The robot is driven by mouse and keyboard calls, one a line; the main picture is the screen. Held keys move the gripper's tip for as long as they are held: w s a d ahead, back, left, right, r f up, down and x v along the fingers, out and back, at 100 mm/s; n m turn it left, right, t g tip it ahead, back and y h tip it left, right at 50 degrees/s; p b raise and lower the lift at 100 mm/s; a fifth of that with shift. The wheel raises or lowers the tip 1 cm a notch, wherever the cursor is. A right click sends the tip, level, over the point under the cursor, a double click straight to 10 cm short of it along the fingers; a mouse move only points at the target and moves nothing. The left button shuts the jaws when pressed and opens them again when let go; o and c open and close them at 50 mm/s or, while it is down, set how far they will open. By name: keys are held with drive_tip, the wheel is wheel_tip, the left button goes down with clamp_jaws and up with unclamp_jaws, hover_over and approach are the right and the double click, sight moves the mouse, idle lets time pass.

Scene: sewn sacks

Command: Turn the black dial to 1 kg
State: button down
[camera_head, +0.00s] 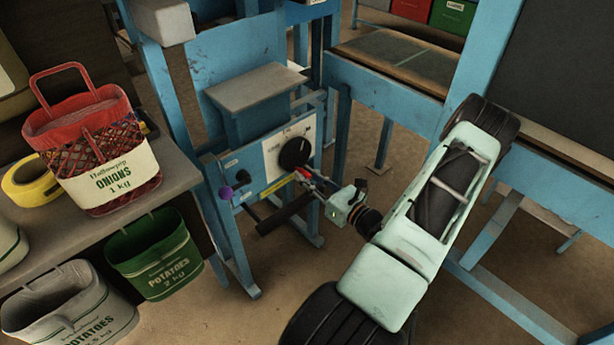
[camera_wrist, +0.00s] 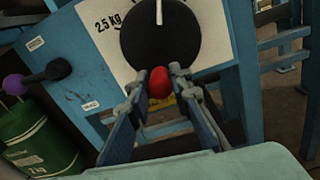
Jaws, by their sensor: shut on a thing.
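The black dial (camera_head: 294,152) is on a white plate on the front of the blue machine. In the wrist view the dial (camera_wrist: 150,42) fills the top middle, with a white pointer mark (camera_wrist: 159,12) at its upper part. The print "2.5 kg" (camera_wrist: 108,22) stands up and left of it; other print on the plate is cut off or too small to read. My gripper (camera_wrist: 161,86) is shut on a red knob (camera_wrist: 159,76) in front of the dial's lower edge. My gripper also shows in the head view (camera_head: 310,178). I cannot tell whether the knob joins the dial.
A purple-knobbed lever (camera_head: 226,192) sticks out left of the dial. A shelf at left holds a red onion sack (camera_head: 100,140) and yellow tape (camera_head: 28,182). Potato sacks (camera_head: 155,255) stand below. A blue bench frame (camera_head: 480,210) stands at right. Floor before the machine is open.

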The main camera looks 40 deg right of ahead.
drive_tip(key=shift+a+r, duration=0.1)
drive_tip(key=m+p, duration=0.2)
drive_tip(key=a+m+p, duration=0.1)
drive_tip(key=shift+r, duration=0.3)
drive_tip(key=shift+s+a+r+m+p, duration=0.15)
drive_tip(key=shift+m+p, duration=0.3)
drive_tip(key=shift+m, duration=0.5)
drive_tip(key=shift+w+a+r+m+p, duration=0.15)
drive_tip(key=shift+m+p, duration=0.3)
drive_tip(key=shift+m, duration=0.5)
drive_tip(key=shift+s, duration=0.1)
drive_tip(key=c, duration=1.7)
unclamp_jaws()
drive_tip(key=shift+c, duration=0.2)
drive_tip(key=s+d, duration=0.1)
drive_tip(key=s, duration=1.1)
drive_tip(key=shift+f, duration=0.15)
